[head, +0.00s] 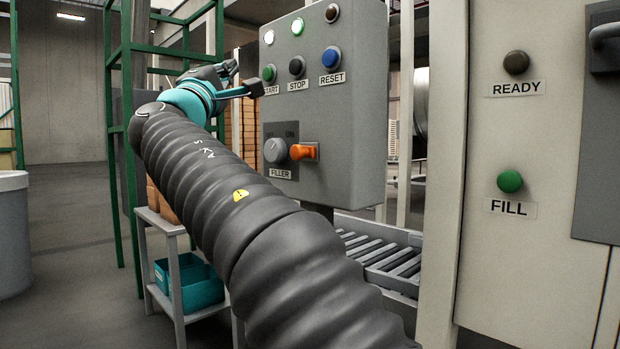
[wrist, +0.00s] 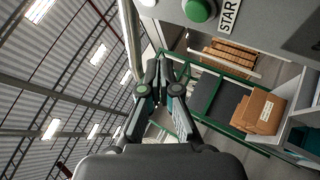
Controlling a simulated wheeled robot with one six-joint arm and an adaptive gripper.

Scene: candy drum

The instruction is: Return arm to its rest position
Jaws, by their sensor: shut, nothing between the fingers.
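My gripper (head: 250,88) is at the end of my arm, close to the left edge of the grey control box (head: 350,100), beside the green START button (head: 269,73). In the wrist view my gripper (wrist: 160,65) is shut and empty, with the green START button (wrist: 199,10) above and to its right. In the head view I cannot tell whether the fingertips touch the button. The box also carries the STOP button (head: 297,66), the blue RESET button (head: 331,58) and the FILLER knob (head: 275,150) with an orange switch (head: 303,152).
A roller conveyor (head: 385,260) runs behind the box. A panel with READY (head: 516,62) and a green FILL button (head: 510,181) stands at right. A green rack (head: 111,120) and a shelf with a teal bin (head: 200,283) stand at left. Open floor (head: 70,240) lies further left.

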